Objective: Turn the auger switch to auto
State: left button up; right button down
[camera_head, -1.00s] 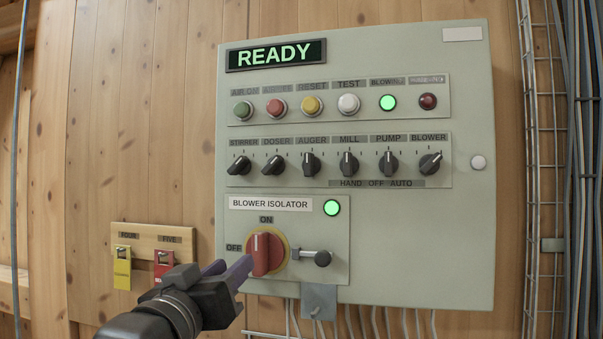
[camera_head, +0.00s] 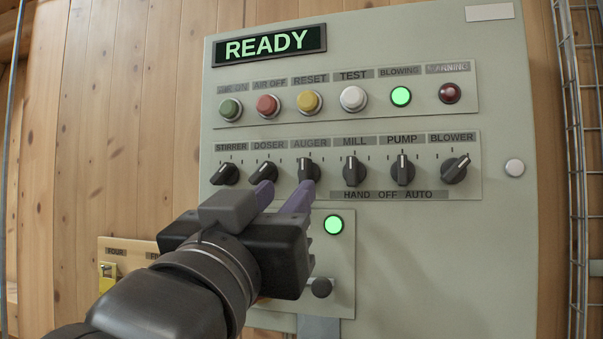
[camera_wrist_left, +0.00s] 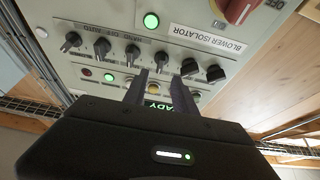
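The auger switch (camera_head: 309,170) is a black knob under the AUGER label, its pointer about upright, in line with the OFF position. It also shows in the left wrist view (camera_wrist_left: 161,60), upside down, between and just beyond the two fingertips. My left gripper (camera_head: 285,192) is open, its purple fingers reaching up to the knob row. In the head view, one fingertip overlaps the lower edge of the auger knob and the other is near the doser knob (camera_head: 264,173). In the left wrist view the gripper (camera_wrist_left: 159,76) is empty; contact cannot be told. My right gripper is not in view.
Coloured buttons sit above. The red isolator handle (camera_wrist_left: 238,10) lies below the row. The display (camera_head: 268,46) reads READY.

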aim_at(302, 173)
pick_arm(q)
jog(key=p+x, duration=0.4)
jog(key=x, duration=0.3)
jog(key=shift+a+r, duration=0.1)
jog(key=shift+w, duration=0.3)
grip_shut()
